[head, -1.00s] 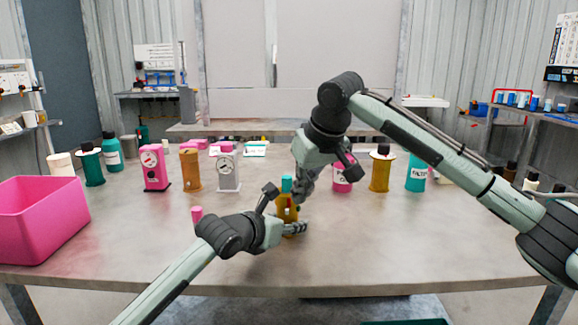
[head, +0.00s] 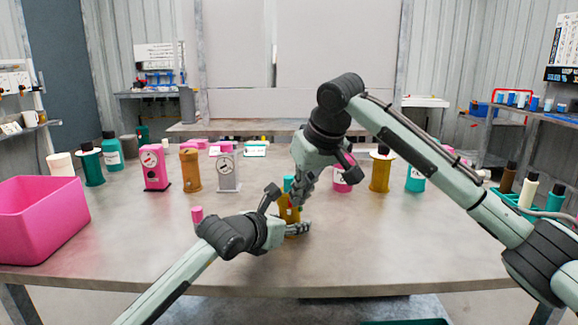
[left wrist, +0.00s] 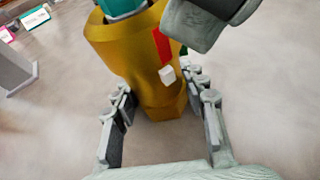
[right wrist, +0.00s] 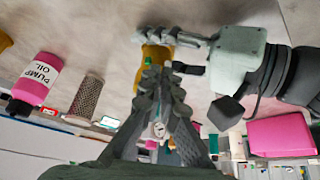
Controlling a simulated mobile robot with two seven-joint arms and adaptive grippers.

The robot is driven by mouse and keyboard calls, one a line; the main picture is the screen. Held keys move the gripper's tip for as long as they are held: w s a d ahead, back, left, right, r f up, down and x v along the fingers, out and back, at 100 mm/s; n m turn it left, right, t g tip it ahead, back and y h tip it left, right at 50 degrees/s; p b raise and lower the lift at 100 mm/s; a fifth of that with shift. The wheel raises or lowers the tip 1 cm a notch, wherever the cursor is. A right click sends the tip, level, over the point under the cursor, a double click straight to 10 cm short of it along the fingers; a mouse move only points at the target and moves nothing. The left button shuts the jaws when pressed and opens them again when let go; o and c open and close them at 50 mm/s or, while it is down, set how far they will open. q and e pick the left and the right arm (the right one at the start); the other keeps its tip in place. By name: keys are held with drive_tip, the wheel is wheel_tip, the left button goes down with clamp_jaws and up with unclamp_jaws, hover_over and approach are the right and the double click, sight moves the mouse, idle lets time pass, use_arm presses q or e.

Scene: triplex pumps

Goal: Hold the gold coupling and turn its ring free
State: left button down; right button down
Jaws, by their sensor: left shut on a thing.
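The gold coupling (head: 289,214) stands upright near the table's front middle. In the left wrist view the gold coupling (left wrist: 130,50) has a red stripe and a small white block on its side, and a teal part (left wrist: 122,8) on top. My left gripper (head: 297,228) is shut on its lower body, with one finger on each side (left wrist: 162,92). My right gripper (head: 295,190) reaches down from above at the coupling's top, close beside the teal part. Its fingers (right wrist: 162,72) look near each other; whether they grip anything is hidden. The gold coupling (right wrist: 155,53) shows partly behind them.
A pink bin (head: 40,222) stands at the left table edge. A small pink cylinder (head: 197,215) is left of the coupling. Pink, gold and grey pumps (head: 155,167) stand farther back, with a pink bottle (head: 343,180) behind my right gripper. The front right table is clear.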

use_arm(q)
drive_tip(key=shift+w+a, duration=0.1)
drive_tip(key=shift+a, duration=0.05)
use_arm(e)
wheel_tip(320, 180, up, 6)
idle(0.5)
drive_tip(key=shift+s+d, duration=0.1)
use_arm(q)
drive_tip(key=c, duration=0.8)
unclamp_jaws()
